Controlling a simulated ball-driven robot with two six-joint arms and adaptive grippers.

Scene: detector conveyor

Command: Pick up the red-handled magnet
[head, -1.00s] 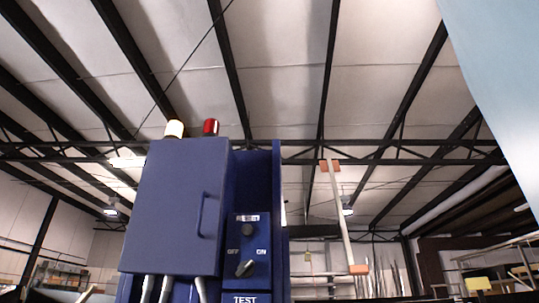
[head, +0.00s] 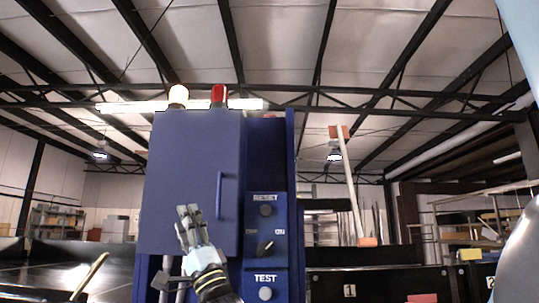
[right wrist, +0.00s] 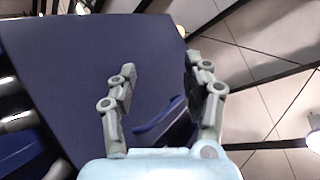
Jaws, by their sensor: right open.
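I cannot make out the red-handled magnet for certain. A small orange-red piece (head: 422,298) shows at the bottom edge of the head view, cut off, and I cannot tell what it is. My right gripper (head: 188,212) is raised in front of the blue cabinet's door, left of its handle. In the right wrist view my right gripper (right wrist: 163,72) has its fingers apart with nothing between them, and the blue cabinet door lies beyond. My left gripper is not in view.
The blue cabinet (head: 190,150) carries a knob (head: 265,249), TEST button (head: 265,294), white lamp (head: 179,94) and red lamp (head: 218,95). A dark bin marked 1 (head: 330,287) is at lower right. A pale bar (head: 352,190) with orange ends stands behind. A tan stick (head: 90,275) is at lower left.

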